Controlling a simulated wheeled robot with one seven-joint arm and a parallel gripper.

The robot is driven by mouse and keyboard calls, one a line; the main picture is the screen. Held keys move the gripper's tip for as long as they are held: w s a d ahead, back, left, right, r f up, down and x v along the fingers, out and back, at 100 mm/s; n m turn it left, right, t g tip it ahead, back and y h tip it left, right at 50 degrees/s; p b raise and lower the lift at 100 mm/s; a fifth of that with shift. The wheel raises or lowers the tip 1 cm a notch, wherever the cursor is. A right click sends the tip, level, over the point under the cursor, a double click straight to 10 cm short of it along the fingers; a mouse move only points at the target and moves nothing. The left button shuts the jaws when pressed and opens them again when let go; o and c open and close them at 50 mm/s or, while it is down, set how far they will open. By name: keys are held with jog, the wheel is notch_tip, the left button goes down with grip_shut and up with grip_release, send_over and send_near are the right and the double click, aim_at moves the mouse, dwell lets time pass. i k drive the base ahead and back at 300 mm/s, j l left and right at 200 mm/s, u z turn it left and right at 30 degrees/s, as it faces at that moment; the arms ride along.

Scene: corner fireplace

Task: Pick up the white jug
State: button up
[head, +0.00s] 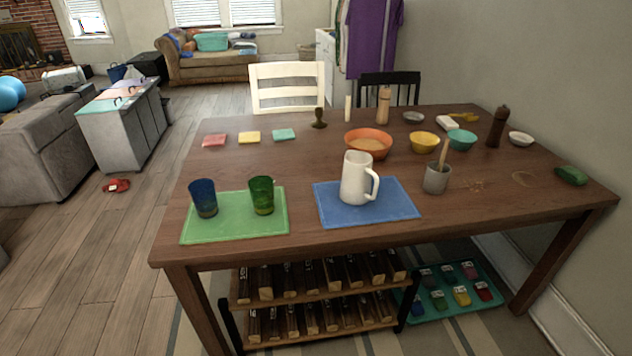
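The white jug (356,178) stands upright on a blue mat (396,207) near the front middle of the wooden table (300,237). Its handle is on its right side. The jug partly covers the lower edge of an orange bowl behind it. My gripper is not in view.
Left of the jug, a blue cup (203,197) and a green cup (262,195) stand on a green mat (235,231). A grey pot with a wooden utensil (437,178) stands close right. The orange bowl (369,142) is behind. Floor left of the table is mostly clear.

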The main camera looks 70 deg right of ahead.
aim_at(356, 187)
jog(key=l+z, duration=0.65)
jog(key=l, duration=0.25)
jog(key=i+l+z, duration=0.1)
jog(key=l+z, duration=0.25)
jog(key=i+l+z, duration=0.15)
jog(key=l+z, duration=0.15)
jog(key=l, duration=0.2)
